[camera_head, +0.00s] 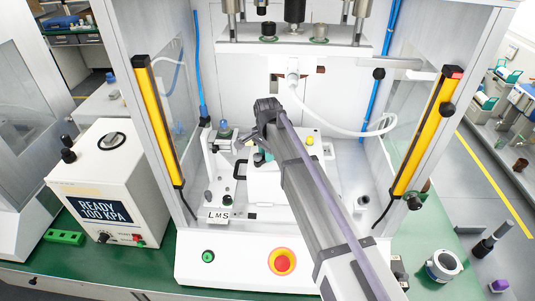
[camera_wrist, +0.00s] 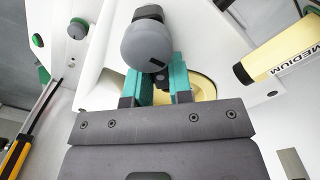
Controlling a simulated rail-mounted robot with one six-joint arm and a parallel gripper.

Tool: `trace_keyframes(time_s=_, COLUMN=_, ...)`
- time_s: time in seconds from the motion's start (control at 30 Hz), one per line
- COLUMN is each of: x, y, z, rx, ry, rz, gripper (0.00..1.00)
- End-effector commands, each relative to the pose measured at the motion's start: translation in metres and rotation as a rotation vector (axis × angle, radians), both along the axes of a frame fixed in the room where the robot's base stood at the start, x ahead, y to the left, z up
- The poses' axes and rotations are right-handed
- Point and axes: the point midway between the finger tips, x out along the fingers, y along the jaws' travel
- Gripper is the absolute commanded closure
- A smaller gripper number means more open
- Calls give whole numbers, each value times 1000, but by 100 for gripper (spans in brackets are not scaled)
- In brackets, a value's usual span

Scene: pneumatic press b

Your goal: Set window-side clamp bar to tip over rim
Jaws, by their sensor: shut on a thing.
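My gripper (camera_wrist: 157,82) has teal fingers and is shut on a dark grey rounded knob (camera_wrist: 147,45) in the wrist view. The knob hides most of the grip and what it is fixed to. A pale yellow round part (camera_wrist: 205,88) shows behind the fingers, partly hidden by them. In the head view my gripper (camera_head: 261,157) is low inside the press, and my arm hides much of the fixture. A white upright fitting (camera_head: 222,160) with a blue-grey top stands left of it. I cannot tell the clamp bar's tip from the rim.
Yellow light bars stand at left (camera_head: 160,120) and right (camera_head: 428,130). The press head (camera_head: 295,40) is above. A yellow cylinder marked MEDIUM (camera_wrist: 283,51) lies close on the right. A box reading READY 100 KPA (camera_head: 108,190) stands left; a red button (camera_head: 282,262) is in front.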

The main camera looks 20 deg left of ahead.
Motion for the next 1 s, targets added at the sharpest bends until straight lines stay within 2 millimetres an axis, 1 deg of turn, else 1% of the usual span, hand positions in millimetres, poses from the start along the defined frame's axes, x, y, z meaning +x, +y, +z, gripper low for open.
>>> trace_keyframes(time_s=0.1, x=0, y=0, z=0, rx=0, ry=0, rz=0, gripper=100)
trace_keyframes(time_s=0.13, x=0, y=0, z=0, rx=0, ry=0, rz=0, gripper=78)
trace_keyframes(time_s=0.3, x=0, y=0, z=0, rx=0, ry=0, rz=-1, gripper=62)
trace_keyframes(time_s=0.4, x=0, y=0, z=0, rx=0, ry=0, rz=-1, gripper=54)
trace_keyframes(time_s=0.8, x=-1, y=-1, z=0, rx=0, ry=0, rz=-24, gripper=54)
trace_keyframes(time_s=0.87, x=-2, y=-3, z=0, rx=0, ry=0, rz=-69, gripper=54)
trace_keyframes(time_s=0.97, x=-7, y=-8, z=0, rx=0, ry=0, rz=-210, gripper=54)
trace_keyframes(time_s=1.0, x=-9, y=-11, z=0, rx=0, ry=0, rz=-288, gripper=54)
